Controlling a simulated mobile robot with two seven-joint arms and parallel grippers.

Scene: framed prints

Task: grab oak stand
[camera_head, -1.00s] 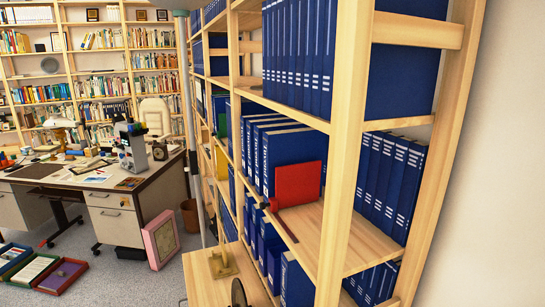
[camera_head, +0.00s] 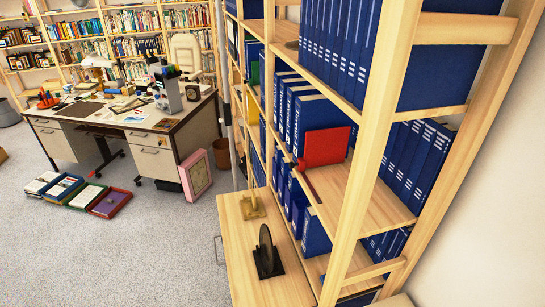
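A small light-brown wooden stand (camera_head: 252,208), which looks like the oak stand, is on a low wooden cabinet (camera_head: 236,268) against the bookshelf. It has a flat base with an upright part. A black stand (camera_head: 267,258) with a dark round disc is nearer to me on the same cabinet, apart from the wooden one. Neither of my grippers is in view.
A tall wooden shelf (camera_head: 375,140) with blue binders and a red folder (camera_head: 325,147) rises on the right. A desk (camera_head: 125,120) stands at the back left. Several trays (camera_head: 75,193) lie on the carpet, and a pink frame (camera_head: 198,174) leans by the desk. Open carpet (camera_head: 140,255) fills the lower left.

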